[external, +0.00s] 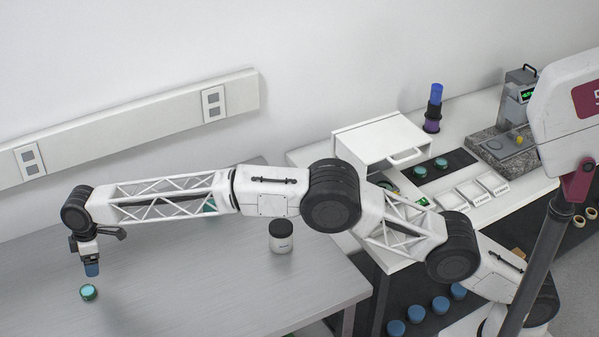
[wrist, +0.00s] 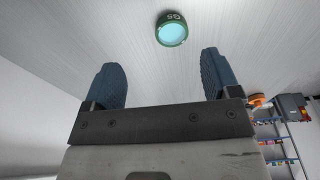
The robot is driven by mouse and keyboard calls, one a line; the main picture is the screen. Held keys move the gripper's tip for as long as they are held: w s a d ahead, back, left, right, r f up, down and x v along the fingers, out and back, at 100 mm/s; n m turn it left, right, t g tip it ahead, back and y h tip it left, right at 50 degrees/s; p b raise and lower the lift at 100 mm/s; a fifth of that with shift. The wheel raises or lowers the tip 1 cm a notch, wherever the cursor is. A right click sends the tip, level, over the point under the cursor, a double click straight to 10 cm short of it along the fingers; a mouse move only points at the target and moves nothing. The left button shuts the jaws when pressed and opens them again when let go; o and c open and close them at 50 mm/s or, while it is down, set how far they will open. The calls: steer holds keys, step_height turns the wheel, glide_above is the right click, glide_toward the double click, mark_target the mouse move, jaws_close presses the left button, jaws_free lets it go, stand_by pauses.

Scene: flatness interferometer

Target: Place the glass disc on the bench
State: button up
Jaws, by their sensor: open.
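A glass disc (external: 88,292) with a pale teal face and a dark green rim sits on the grey metal bench (external: 190,290), near its front left. In the wrist view the disc (wrist: 172,29) lies beyond my fingertips, roughly between them, with a marking like "G5" on its rim. My gripper (external: 91,269) is above and just behind the disc in the external view. Its two blue fingers (wrist: 163,75) are spread apart with nothing between them. The disc is apart from both fingers.
A white-labelled jar with a dark lid (external: 281,236) stands on the bench to the right. A green item on the bench is partly hidden behind my arm. A white table (external: 520,200) at right holds a white box (external: 375,137), more green discs and small trays (external: 473,193). Bench around the disc is clear.

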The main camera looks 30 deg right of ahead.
mark_target(88, 290)
steer(key=shift+s+a+f, duration=0.35)
steer(key=shift+s+a, duration=0.05)
steer(key=shift+a, duration=0.15)
steer(key=shift+s+a+f, duration=0.35)
steer(key=shift+s+a, duration=0.05)
steer(key=shift+a, duration=0.1)
steer(key=shift+a+f, duration=0.2)
steer(key=shift+f, duration=1.1)
steer(key=shift+w+a+f, duration=0.1)
steer(key=shift+a+f, duration=0.15)
steer(key=shift+f, duration=1.05)
steer(key=shift+a+f, duration=0.2)
steer(key=shift+f, duration=1.05)
